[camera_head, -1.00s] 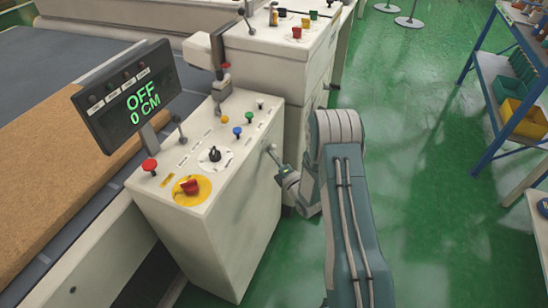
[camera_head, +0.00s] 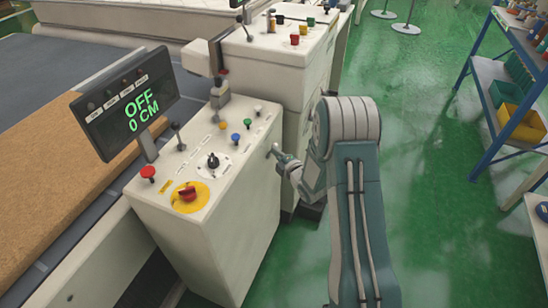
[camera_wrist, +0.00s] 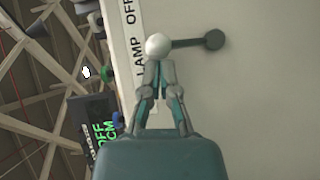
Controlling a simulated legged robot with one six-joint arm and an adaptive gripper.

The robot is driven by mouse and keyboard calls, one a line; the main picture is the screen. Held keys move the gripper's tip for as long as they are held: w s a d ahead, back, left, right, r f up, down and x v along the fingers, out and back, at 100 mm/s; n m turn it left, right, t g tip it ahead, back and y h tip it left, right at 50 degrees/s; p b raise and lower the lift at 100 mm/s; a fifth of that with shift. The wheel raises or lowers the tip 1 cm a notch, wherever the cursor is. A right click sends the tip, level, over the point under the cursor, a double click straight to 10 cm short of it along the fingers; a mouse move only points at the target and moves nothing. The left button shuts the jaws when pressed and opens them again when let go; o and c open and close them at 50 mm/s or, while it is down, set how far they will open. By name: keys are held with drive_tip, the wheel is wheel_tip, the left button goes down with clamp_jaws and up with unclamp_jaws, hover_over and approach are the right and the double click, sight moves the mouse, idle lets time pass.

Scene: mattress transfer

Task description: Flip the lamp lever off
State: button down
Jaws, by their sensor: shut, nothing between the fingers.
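The lamp lever (camera_wrist: 190,42) is a dark arm with a pale ball knob, on the side of a white control cabinet. In the wrist view its knob lies at the left end, beside the label strip (camera_wrist: 138,55) reading LAMP OFF, and its dark pivot (camera_wrist: 213,39) is to the right. My gripper (camera_wrist: 160,67) is shut and empty, its fingertips just below the knob in the picture; whether they touch it is unclear. In the head view my gripper (camera_head: 283,158) is close against the cabinet's right side at the lever, and the lever is small and partly hidden there.
The control cabinet (camera_head: 240,215) carries buttons, a yellow-ringed red knob (camera_head: 187,196) and a display (camera_head: 130,108) reading OFF, 0 CM. A taller white cabinet (camera_head: 270,75) stands behind. A blue shelf (camera_head: 490,75) is at right. Green floor between is clear.

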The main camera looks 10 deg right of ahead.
drive_tip(key=shift+w+d+r+m+g, duration=0.15)
drive_tip(key=shift+w+d+m+g, duration=0.25)
drive_tip(key=shift+w+d+m, duration=0.25)
drive_tip(key=shift+w+d+r+m+g, duration=0.1)
drive_tip(key=shift+w+d+m+g, duration=0.3)
drive_tip(key=shift+w, duration=0.35)
drive_tip(key=shift+w+r, duration=0.1)
drive_tip(key=shift+r, duration=0.1)
